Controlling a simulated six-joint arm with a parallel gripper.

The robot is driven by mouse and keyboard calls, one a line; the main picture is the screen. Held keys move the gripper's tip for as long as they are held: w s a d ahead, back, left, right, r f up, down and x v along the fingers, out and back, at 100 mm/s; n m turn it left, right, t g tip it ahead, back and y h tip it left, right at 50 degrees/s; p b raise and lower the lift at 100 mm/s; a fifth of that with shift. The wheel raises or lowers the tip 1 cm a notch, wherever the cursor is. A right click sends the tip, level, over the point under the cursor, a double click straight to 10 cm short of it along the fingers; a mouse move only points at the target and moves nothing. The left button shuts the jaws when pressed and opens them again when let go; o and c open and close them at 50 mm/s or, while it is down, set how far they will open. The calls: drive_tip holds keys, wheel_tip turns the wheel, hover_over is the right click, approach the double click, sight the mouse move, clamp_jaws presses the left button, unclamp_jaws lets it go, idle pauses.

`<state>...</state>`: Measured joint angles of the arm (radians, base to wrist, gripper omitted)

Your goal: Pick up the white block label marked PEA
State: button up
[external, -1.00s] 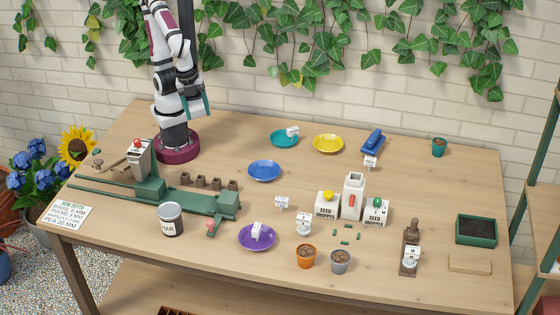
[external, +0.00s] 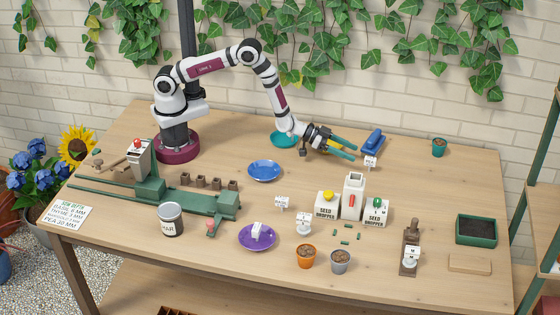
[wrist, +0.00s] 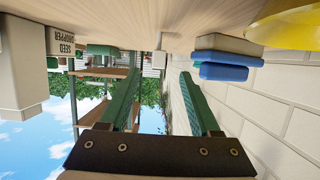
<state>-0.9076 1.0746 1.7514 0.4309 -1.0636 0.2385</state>
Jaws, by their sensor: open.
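Several small white block labels stand on the table, and their print is too small to tell which reads PEA. One label (external: 370,162) stands in front of the blue tool, just right of my gripper. Another label (external: 281,202) stands in the middle of the table, and one more (external: 257,230) is on the purple plate. The label seen earlier on the teal plate is hidden by my arm now.
The blue tool (external: 373,141) lies close to my fingertips; it also shows in the wrist view (wrist: 225,72). Seed hoppers (external: 353,190), pots (external: 305,256) and a purple plate (external: 270,241) stand in front. The table right of the blue tool is mostly clear.

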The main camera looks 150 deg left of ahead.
sight(372, 158)
drive_tip(key=x, duration=0.8)
drive_tip(key=shift+w+r, duration=0.2)
drive_tip(key=shift+r, duration=0.1)
clamp_jaws()
